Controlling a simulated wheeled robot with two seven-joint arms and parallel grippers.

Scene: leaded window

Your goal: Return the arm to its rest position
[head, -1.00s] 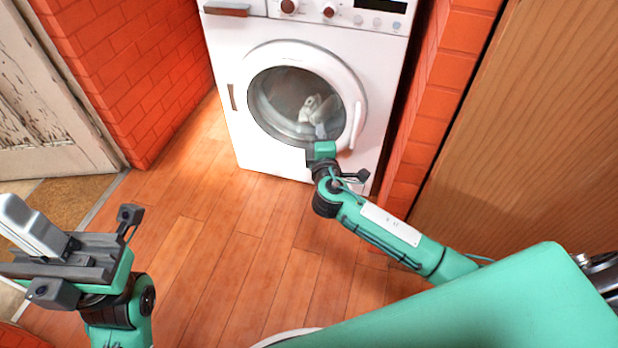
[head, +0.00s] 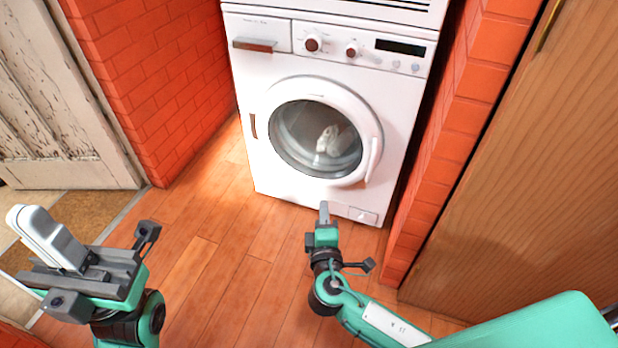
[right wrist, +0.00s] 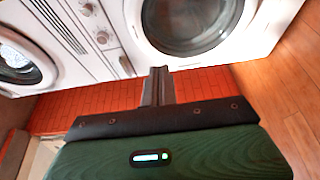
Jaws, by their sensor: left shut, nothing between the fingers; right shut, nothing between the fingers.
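My right gripper (head: 324,213) is shut and empty, held over the floor in front of the washing machine, a little below its door in the head view. In the right wrist view its closed fingers (right wrist: 158,86) point toward a white machine with a round door. My left gripper (head: 46,238) is at the left of the head view, shut with nothing in it, its pale fingers pointing up and left.
The white washing machine (head: 245,165) has its round door (head: 372,150) closed, with pale cloth behind the glass. Brick walls (head: 160,75) stand on both sides. A wooden panel (head: 510,170) is at the right, a worn door (head: 60,110) at the left. Wooden floor (head: 225,235) is clear between my arms.

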